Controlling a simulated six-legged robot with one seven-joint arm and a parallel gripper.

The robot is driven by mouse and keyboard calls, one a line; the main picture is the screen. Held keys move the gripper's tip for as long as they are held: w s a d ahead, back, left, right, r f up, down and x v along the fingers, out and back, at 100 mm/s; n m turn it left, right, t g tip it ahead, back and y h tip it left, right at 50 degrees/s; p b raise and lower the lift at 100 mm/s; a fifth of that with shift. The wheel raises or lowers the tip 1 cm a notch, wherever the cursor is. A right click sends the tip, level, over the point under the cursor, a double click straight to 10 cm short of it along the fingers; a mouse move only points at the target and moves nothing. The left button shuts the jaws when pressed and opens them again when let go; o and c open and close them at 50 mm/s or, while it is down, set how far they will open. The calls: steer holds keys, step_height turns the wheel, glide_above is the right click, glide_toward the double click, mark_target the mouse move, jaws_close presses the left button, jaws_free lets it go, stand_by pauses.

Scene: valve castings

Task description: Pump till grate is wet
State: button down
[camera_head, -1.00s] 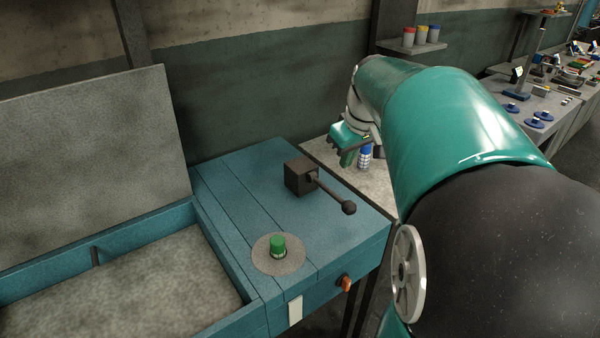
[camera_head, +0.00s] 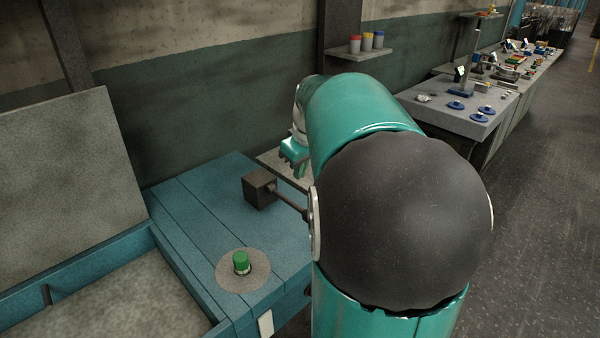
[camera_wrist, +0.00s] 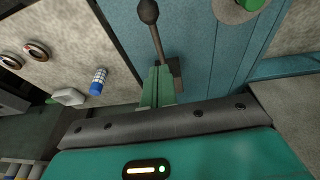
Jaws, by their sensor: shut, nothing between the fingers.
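A dark block with a lever (camera_head: 258,189) sits on the blue cabinet top (camera_head: 205,210). Its ball end is hidden behind my arm in the head view, but the rod and ball show in the wrist view (camera_wrist: 155,32). A green knob (camera_head: 241,261) stands on a round grey disc (camera_head: 226,279) on the same top. My gripper (camera_wrist: 157,72) is shut and empty, its fingers close beside the lever block in the wrist view. I cannot tell if they touch. In the head view it is partly seen behind my arm (camera_head: 292,157). No grate is clearly recognisable.
An open blue bin (camera_head: 75,265) with a raised grey lid (camera_head: 65,180) is at left. A pale worktop beside the cabinet holds a blue-and-white bottle (camera_wrist: 98,82) and two rings (camera_wrist: 37,50). A bench with blue discs (camera_head: 478,118) is at right; the floor (camera_head: 545,200) there is clear.

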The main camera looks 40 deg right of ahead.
mark_target(296, 205)
steer(key=x, duration=0.7)
steer(key=s+x, duration=0.1)
steer(key=x, duration=0.3)
steer(key=shift+s+d+f, duration=0.1)
steer(key=shift+d+f, duration=0.1)
steer(key=shift+f, duration=0.05)
